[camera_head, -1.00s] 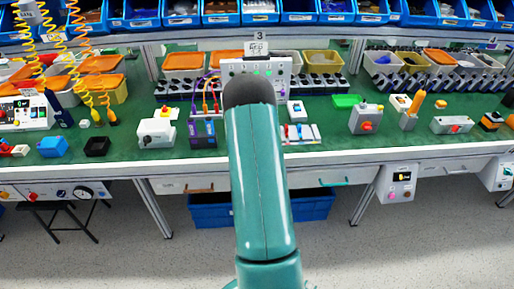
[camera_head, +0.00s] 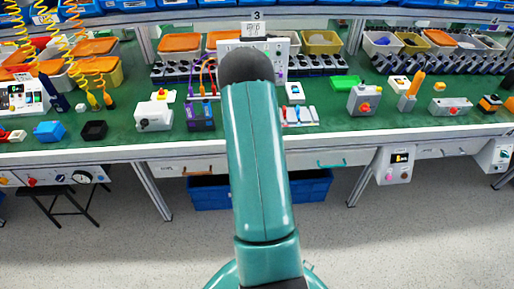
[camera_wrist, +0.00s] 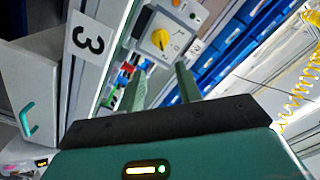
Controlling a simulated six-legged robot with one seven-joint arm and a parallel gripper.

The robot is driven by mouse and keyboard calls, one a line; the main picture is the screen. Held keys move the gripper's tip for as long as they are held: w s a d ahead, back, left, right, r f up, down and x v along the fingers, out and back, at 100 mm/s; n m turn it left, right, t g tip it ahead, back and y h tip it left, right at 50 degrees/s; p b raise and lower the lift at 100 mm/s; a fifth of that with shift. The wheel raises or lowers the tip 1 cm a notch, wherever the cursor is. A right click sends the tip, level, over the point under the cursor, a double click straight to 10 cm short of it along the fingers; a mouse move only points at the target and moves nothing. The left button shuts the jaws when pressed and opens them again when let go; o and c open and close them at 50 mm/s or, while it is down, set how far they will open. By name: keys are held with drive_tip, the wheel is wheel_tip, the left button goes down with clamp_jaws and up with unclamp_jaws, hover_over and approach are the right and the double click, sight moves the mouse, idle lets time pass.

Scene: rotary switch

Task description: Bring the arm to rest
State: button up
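In the wrist view, a rotary switch with a yellow knob (camera_wrist: 160,40) sits on a light panel with dark scale marks. My gripper (camera_wrist: 160,82) shows below it, with its two green fingers apart and nothing visible between them. The knob appears beyond the fingertips, and no contact shows. In the head view, my teal arm (camera_head: 258,165) rises through the middle of the picture. It covers part of the grey panel (camera_head: 284,45) under the "3" sign, and my gripper is hidden there.
Orange and yellow bins stand behind. A blue crate (camera_head: 312,187) sits under the bench. The grey floor in front is clear.

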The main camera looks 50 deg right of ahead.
idle(0.4)
drive_tip(key=w+a+r+n+g+y, duration=0.1)
drive_tip(key=w+a+r+n+y, duration=0.35)
drive_tip(key=w+a+r, duration=0.35)
drive_tip(key=w+a+r+n+y, duration=0.45)
drive_tip(key=a+r, duration=0.25)
drive_tip(key=a, duration=0.3)
drive_tip(key=s+a+r+n+g+y, duration=0.2)
drive_tip(key=s+a+r+n, duration=0.3)
drive_tip(key=s+a, duration=0.3)
drive_tip(key=s+a+r+n+g+y, duration=0.2)
drive_tip(key=s+a+r+n, duration=0.3)
drive_tip(key=s+a, duration=0.4)
drive_tip(key=shift+a+r+g+y, duration=0.35)
drive_tip(key=shift+a+g, duration=0.25)
drive_tip(key=shift+a, duration=0.65)
drive_tip(key=shift+d, duration=0.1)
